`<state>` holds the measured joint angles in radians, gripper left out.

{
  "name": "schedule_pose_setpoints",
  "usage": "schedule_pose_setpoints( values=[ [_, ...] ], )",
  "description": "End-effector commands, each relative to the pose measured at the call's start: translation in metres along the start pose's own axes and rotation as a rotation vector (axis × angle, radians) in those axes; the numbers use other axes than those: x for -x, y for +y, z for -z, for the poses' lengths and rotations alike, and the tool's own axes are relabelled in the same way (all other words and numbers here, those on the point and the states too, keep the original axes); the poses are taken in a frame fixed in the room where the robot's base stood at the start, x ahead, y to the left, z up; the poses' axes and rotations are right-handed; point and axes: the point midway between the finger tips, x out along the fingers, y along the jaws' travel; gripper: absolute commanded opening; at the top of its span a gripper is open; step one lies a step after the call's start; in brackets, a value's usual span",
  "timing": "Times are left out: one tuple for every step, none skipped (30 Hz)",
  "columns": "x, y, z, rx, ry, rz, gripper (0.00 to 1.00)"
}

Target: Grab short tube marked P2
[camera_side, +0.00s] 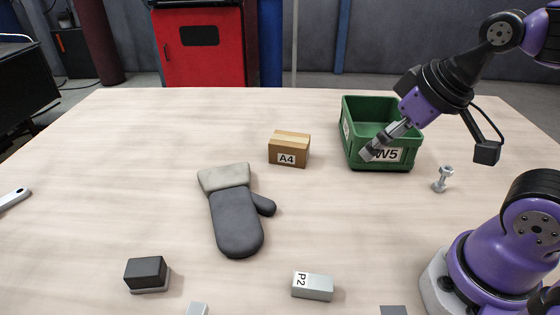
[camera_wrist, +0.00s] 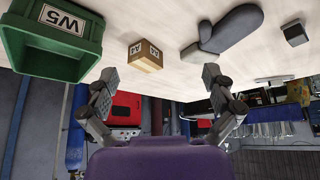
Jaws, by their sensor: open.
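The short tube marked P2 (camera_side: 316,287) is a small pale grey block-like piece lying on the table near the front in the side view, its label on the left end. I do not make it out in the wrist view. My gripper (camera_side: 371,151) is up at the right, in front of the green bin as the side view sees it, far behind and above the tube. In the wrist view my gripper (camera_wrist: 157,85) has its two fingers spread wide with nothing between them.
A green bin marked W5 (camera_side: 350,158), a cardboard box marked A4 (camera_side: 290,148) and a grey glove (camera_side: 236,220) lie on the table. A bolt (camera_side: 442,179) stands at right. A dark block (camera_side: 147,274) is front left. The table around P2 is mostly clear.

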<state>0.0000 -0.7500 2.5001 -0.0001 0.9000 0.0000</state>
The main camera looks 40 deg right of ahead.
Motion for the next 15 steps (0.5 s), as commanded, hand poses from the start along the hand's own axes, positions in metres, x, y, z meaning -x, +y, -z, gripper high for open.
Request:
schedule_pose_setpoints(
  values=[
    [0.0, 0.0, 0.0, 0.0, 0.0, 0.0, 1.0],
    [0.0, 0.0, 0.0, 0.0, 0.0, 0.0, 1.0],
    [0.0, 0.0, 0.0, 0.0, 0.0, 0.0, 1.0],
    [0.0, 0.0, 0.0, 0.0, 0.0, 0.0, 1.0],
    [0.0, 0.0, 0.0, 0.0, 0.0, 0.0, 1.0],
    [0.0, 0.0, 0.0, 0.0, 0.0, 0.0, 1.0],
    [0.0, 0.0, 0.0, 0.0, 0.0, 0.0, 1.0],
    [0.0, 0.0, 0.0, 0.004, -0.001, 0.001, 1.0],
    [-0.001, -0.002, 0.0, 0.023, -0.007, 0.005, 1.0],
    [-0.002, -0.004, 0.001, 0.052, -0.015, 0.012, 1.0],
    [-0.003, -0.007, 0.002, 0.098, -0.029, 0.024, 1.0],
    [-0.006, -0.013, 0.002, 0.185, -0.054, 0.047, 1.0],
    [-0.009, -0.019, 0.003, 0.27, -0.076, 0.072, 1.0],
    [-0.013, -0.025, 0.004, 0.372, -0.1, 0.103, 1.0],
    [-0.018, -0.036, 0.004, 0.528, -0.132, 0.156, 1.0]
  ],
)
